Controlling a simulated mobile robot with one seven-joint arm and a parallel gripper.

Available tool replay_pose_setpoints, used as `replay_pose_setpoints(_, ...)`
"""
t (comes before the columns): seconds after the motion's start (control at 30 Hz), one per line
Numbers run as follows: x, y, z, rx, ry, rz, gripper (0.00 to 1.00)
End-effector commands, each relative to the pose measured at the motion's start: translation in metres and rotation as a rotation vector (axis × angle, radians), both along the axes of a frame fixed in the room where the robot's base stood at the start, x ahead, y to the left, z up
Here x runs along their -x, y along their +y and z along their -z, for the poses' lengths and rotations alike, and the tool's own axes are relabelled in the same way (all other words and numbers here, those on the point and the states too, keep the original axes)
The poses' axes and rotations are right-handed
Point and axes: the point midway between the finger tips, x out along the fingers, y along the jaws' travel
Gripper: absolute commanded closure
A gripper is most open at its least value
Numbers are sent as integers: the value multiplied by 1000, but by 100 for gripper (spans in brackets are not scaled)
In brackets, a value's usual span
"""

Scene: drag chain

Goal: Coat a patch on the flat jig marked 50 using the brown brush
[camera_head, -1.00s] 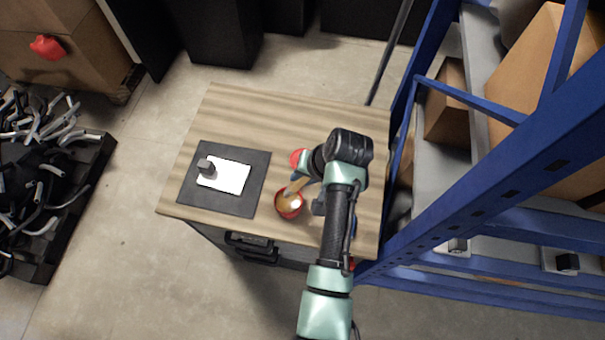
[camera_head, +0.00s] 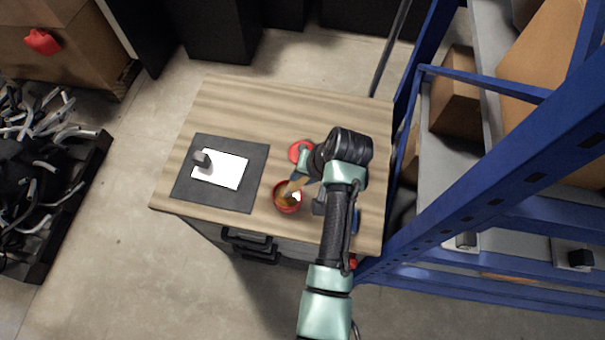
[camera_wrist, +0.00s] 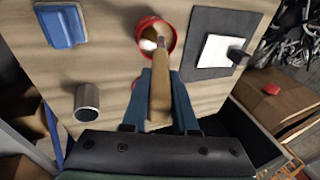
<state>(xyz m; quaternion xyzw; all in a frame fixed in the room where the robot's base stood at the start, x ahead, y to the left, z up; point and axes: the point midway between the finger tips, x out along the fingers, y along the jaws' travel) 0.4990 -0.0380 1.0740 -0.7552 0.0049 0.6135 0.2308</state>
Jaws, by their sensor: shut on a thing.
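My gripper (camera_wrist: 160,112) is shut on the brown brush (camera_wrist: 159,88) by its wooden handle. The brush also shows in the head view (camera_head: 292,188), its lower end in a red pot (camera_head: 288,205). The pot's rim shows in the wrist view (camera_wrist: 140,26), with a white spot by the brush end. The bristles are hidden. A white flat jig (camera_head: 232,170) lies on a dark mat (camera_head: 215,203) to the left of the pot in the head view. It shows at the right in the wrist view (camera_wrist: 215,50). No marking on it is readable.
A small dark block (camera_head: 202,158) sits at the jig's left edge. A red lid-like disc (camera_head: 301,150) lies behind the pot. A metal cup (camera_wrist: 87,101) and a blue block (camera_wrist: 62,25) stand on the wooden table (camera_head: 265,105). A blue rack (camera_head: 500,190) borders the right.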

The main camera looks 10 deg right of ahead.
Motion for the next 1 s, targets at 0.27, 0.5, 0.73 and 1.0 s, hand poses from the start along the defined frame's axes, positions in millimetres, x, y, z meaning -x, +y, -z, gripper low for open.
replay_pose_setpoints(0.27,0,0,1,0,0,0,100)
replay_pose_setpoints(0.5,0,0,4,0,0,0,100)
replay_pose_setpoints(0.73,0,0,7,0,0,0,100)
replay_pose_setpoints(1.0,0,0,10,0,0,0,100)
